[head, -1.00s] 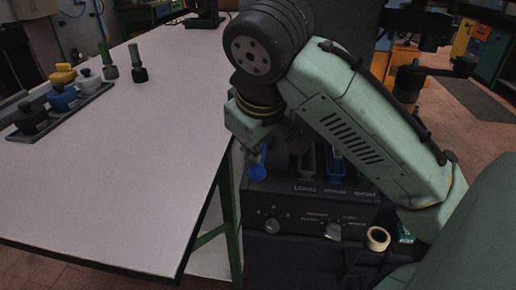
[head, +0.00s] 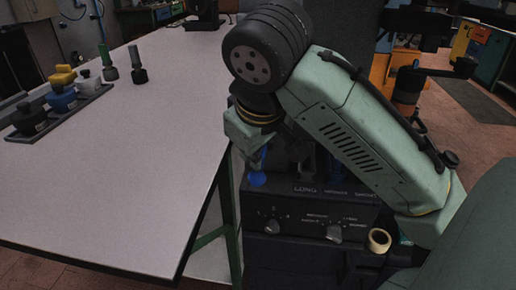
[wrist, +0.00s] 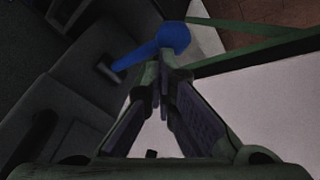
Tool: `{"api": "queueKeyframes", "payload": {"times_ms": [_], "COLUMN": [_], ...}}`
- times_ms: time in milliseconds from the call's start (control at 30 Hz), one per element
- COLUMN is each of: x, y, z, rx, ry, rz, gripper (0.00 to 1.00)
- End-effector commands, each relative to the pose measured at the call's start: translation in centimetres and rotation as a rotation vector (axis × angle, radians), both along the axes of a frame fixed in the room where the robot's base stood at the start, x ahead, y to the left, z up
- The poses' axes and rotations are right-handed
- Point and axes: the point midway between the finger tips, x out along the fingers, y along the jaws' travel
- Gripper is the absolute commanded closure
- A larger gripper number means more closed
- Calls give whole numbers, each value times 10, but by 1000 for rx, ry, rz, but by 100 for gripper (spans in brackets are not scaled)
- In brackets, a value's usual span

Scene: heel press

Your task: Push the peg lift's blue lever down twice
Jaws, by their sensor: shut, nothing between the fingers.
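The peg lift (head: 290,205) is a dark machine with a label reading LONG, beside the table's right edge. Its blue lever has a round blue knob (head: 257,179) at the machine's left end. In the wrist view the knob (wrist: 173,37) and the lever's blue shaft lie just beyond my fingertips. My gripper (wrist: 165,68) is shut and empty, its tips at or very near the knob; I cannot tell for sure whether they touch. In the head view my gripper sits just above the knob, its fingertips partly hidden.
The pale table (head: 130,170) fills the left. A black rack (head: 65,113) with yellow, blue, white and dark-topped items stands on it, with two dark pegs nearby. A tape roll (head: 379,240) lies at the machine's front right. A green table leg (head: 230,220) stands close by.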

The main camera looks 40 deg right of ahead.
Motion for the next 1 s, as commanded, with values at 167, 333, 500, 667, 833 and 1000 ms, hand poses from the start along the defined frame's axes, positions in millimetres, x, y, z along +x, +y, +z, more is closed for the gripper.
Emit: {"api": "queueKeyframes", "payload": {"times_ms": [167, 333, 500, 667, 833, 1000], "x": [-1, -1, -1, -2, -2, -3], "y": [1, 1, 2, 2, 3, 3], "z": [-3, -5, -7, -9, -11, -12], "rx": [1, 1, 1, 1, 1, 1], "ry": [0, 0, 0, 1, 1, 1], "rz": [1, 1, 1, 2, 2, 2], "gripper": [100, 100, 100, 100, 100, 100]}}
